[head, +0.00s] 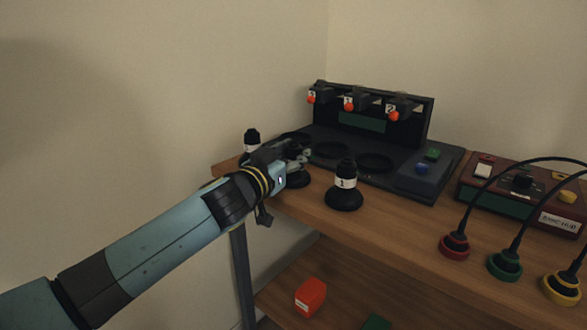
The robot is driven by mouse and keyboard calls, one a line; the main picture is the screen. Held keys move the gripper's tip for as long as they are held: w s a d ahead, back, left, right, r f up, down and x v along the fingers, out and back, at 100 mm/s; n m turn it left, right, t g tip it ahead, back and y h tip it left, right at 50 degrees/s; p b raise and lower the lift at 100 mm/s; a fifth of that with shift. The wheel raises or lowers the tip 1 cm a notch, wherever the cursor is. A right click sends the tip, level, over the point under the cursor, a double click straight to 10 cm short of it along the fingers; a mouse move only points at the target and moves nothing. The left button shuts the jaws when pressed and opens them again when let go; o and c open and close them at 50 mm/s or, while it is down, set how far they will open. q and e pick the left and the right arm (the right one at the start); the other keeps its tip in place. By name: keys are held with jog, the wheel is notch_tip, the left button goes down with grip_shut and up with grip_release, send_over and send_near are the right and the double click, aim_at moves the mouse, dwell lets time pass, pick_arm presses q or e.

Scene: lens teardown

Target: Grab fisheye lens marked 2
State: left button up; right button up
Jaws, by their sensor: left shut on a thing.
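My left gripper (298,158) is at the left part of the wooden table, shut on a black lens. My right gripper is not in view.
A black device (438,182) with round recesses, blue and green buttons and numbered mounts with orange knobs stands behind the lenses. A red box (493,200) with cables and red, green and yellow ring plugs is at right. The wooden table (390,222) has a bare front strip.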

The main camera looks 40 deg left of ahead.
pick_arm(q)
grip_shut()
jog(key=shift+r, duration=0.1)
